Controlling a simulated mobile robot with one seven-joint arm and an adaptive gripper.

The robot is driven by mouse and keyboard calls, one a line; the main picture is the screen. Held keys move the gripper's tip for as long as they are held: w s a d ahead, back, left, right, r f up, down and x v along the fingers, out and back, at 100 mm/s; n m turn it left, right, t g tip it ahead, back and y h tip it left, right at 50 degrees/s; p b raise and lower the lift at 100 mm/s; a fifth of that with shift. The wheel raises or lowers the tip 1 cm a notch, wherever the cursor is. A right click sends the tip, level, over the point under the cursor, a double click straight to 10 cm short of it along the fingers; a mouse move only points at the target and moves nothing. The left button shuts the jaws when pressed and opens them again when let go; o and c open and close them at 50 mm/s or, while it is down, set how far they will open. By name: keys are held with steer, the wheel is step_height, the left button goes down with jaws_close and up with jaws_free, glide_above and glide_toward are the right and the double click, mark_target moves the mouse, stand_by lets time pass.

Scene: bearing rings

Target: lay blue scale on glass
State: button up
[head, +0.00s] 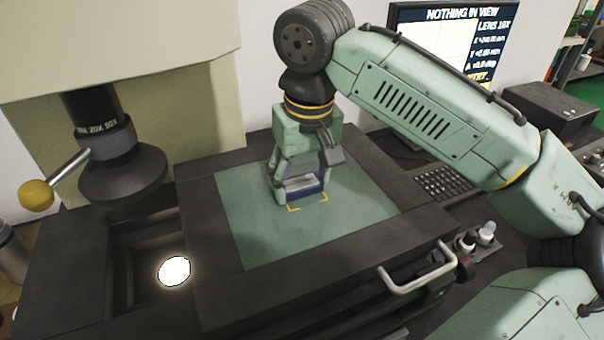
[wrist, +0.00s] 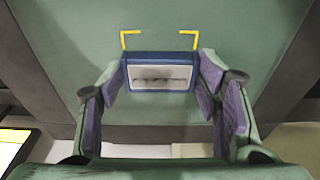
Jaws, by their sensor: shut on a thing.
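The blue scale (head: 305,186) is a small block with a blue frame and a pale, marked face. It is at the green glass plate (head: 250,228), just behind the yellow corner marks (head: 307,209). My gripper (head: 303,182) points down with its fingers at the two sides of the scale, shut on it. In the wrist view the scale (wrist: 160,76) sits between the purple finger pads, with the yellow marks (wrist: 160,37) beyond it. I cannot tell whether the scale touches the glass. The gripper body hides part of the scale in the head view.
The dark stage frame (head: 320,262) surrounds the glass. A microscope lens (head: 122,175) hangs at the left above a bright lit disc (head: 174,271). A monitor (head: 455,40) reads "NOTHING IN VIEW".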

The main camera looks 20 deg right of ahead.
mark_target(306, 201)
steer(key=shift+f, duration=0.15)
steer(key=o, duration=1.2)
steer(key=r, duration=0.4)
steer(key=s+r, duration=0.1)
steer(key=r, duration=0.3)
steer(key=r+b, duration=0.1)
steer(key=r, duration=0.3)
steer(key=shift+s+r, duration=0.15)
steer(key=shift+s, duration=0.25)
